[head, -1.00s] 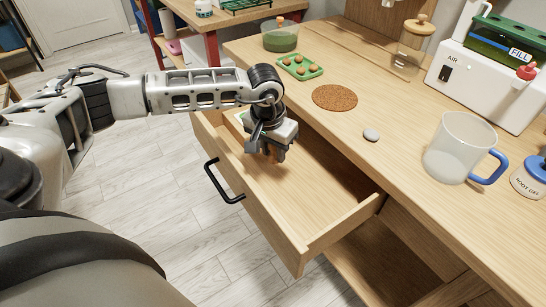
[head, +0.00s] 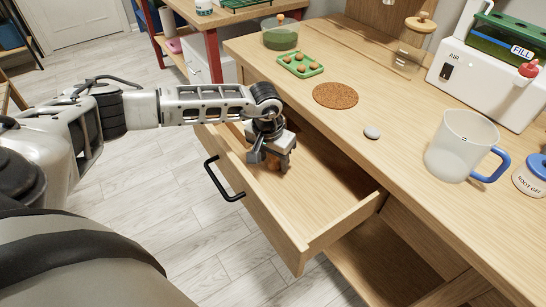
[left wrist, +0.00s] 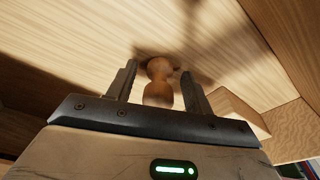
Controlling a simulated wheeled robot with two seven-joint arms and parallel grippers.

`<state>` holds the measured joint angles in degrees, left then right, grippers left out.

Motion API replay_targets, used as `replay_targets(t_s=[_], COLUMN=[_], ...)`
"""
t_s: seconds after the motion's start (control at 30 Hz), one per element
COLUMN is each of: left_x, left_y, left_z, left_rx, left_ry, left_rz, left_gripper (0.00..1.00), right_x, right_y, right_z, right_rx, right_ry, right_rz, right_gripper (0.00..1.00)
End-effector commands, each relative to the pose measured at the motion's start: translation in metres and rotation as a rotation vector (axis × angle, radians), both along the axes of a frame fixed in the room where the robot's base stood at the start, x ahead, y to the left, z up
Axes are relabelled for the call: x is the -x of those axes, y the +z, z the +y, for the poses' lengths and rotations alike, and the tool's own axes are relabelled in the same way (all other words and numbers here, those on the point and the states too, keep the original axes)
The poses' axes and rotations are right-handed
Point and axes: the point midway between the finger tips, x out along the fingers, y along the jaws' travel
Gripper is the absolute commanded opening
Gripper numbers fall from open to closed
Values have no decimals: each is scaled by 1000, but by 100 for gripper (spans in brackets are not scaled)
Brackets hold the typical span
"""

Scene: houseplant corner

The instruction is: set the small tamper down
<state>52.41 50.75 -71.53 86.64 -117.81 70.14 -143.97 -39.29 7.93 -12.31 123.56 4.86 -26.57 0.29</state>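The small tamper (left wrist: 158,82) is a turned wooden piece with a rounded knob and a narrow waist. In the left wrist view it stands between the two fingers of my left gripper (left wrist: 160,88), with a narrow gap showing on each side. Its far end appears to meet the drawer floor, where shadows fall. In the head view my left gripper (head: 280,163) points down inside the open drawer (head: 325,200) and mostly hides the tamper. My right gripper is not in view.
A pale wooden block (left wrist: 238,112) is close beside the right finger. The drawer's front part is clear.

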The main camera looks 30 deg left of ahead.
Motion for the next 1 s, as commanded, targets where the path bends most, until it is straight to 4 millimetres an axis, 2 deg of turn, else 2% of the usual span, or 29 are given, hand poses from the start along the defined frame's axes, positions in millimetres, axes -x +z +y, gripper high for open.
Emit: replay_targets(t_s=[0.27,0.4,0.8,1.0], left_x=[0,0,13,17], left_y=[1,11,92,117], left_z=[0,0,0,0], left_rx=[0,0,0,0], left_ry=[0,0,-1,1], left_rz=[0,-2,-4,-1], left_gripper=[51,51,51,51], right_x=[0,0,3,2], right_y=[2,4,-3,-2], right_z=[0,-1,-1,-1], right_rx=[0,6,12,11], right_ry=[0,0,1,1], right_rz=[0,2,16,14], right_gripper=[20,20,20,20])
